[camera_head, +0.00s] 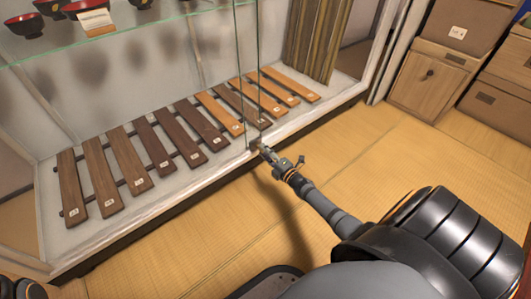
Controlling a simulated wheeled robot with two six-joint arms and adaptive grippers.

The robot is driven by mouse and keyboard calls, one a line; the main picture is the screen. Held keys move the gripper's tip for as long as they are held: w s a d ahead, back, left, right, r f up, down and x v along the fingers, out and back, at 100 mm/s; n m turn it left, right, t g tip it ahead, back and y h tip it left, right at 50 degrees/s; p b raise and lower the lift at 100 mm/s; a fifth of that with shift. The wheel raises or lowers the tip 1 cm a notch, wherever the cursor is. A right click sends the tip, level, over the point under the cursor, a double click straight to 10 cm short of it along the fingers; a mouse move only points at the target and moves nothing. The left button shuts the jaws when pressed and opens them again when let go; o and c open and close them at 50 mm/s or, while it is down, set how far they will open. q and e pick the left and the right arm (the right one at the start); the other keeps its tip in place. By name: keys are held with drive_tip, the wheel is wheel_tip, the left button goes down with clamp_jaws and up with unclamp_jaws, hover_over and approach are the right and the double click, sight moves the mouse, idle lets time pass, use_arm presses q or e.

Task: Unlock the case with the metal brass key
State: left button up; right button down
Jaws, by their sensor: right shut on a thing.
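The glass-fronted display case (175,200) fills the upper left, with a pale base and vertical glass edges meeting near its front middle. My right gripper (262,150) reaches from the lower right to the case's front edge, at the foot of those glass edges. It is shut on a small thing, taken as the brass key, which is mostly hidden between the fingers. A small lock-like piece (254,144) sits at the fingertips. I cannot tell whether the key is in it or just before it. My left gripper is not in view.
Inside the case lies a wooden xylophone (127,161) with several bars; red bowls (24,25) stand on the glass shelf above. Brown boxes (425,80) stand at the upper right. Open tatami floor (370,150) lies in front of the case.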

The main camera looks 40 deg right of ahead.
idle(0.3)
drive_tip(key=c, duration=1)
unclamp_jaws()
drive_tip(key=shift+o, duration=0.2)
drive_tip(key=shift+s, duration=0.1)
drive_tip(key=s, duration=1.1)
drive_tip(key=shift+s+d, duration=0.4)
